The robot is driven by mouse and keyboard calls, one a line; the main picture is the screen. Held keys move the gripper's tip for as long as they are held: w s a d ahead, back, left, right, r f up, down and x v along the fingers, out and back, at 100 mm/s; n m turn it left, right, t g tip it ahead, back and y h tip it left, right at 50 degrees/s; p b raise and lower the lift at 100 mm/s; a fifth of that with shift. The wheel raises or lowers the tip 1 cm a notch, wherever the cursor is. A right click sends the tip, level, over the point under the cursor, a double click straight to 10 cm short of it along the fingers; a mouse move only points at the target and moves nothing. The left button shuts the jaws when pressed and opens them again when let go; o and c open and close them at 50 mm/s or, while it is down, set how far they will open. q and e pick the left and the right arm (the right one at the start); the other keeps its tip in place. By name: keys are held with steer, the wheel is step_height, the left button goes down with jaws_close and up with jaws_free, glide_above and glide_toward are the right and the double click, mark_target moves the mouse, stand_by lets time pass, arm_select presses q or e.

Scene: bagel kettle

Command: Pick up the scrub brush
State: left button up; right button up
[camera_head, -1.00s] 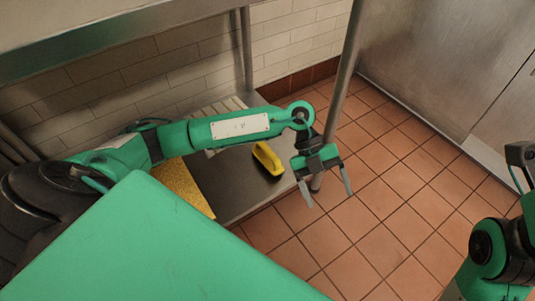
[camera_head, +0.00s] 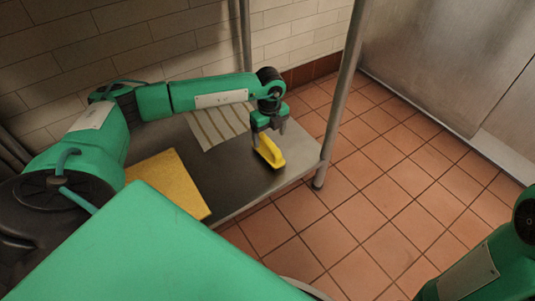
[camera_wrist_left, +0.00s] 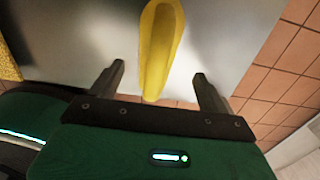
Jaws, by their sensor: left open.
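The scrub brush (camera_head: 268,151), a long yellow piece, lies on the grey metal shelf (camera_head: 255,192) near its right end. My left gripper (camera_head: 268,133) is open and empty, pointing down right at the brush. In the left wrist view the brush (camera_wrist_left: 160,45) runs lengthwise between the two spread fingers (camera_wrist_left: 158,74), with a gap on each side. The underside of the brush is hidden. My right arm shows at the lower right, but its gripper is outside the picture.
A yellow-brown rough board (camera_head: 168,187) lies on the shelf to the left. A pale slatted rack (camera_head: 218,126) lies behind the brush, near the tiled wall (camera_head: 180,55). A metal post (camera_head: 342,90) stands at the shelf's right corner. Tiled floor (camera_head: 390,185) to the right is clear.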

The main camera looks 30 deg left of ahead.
mark_target(268, 140)
arm_select(q)
steer(key=shift+s+a+f+b, duration=0.1)
steer(key=shift+a+f+b, duration=0.05)
steer(key=shift+f+b, duration=0.95)
steer(key=shift+s+a+f+b, duration=0.1)
steer(key=shift+f+b, duration=0.8)
steer(key=shift+f, duration=0.3)
steer(key=shift+f+b, duration=0.3)
steer(key=shift+f, duration=0.1)
steer(key=shift+w+f, duration=0.1)
steer(key=shift+f, duration=0.1)
steer(key=shift+r, duration=0.1)
steer(key=c, duration=1.1)
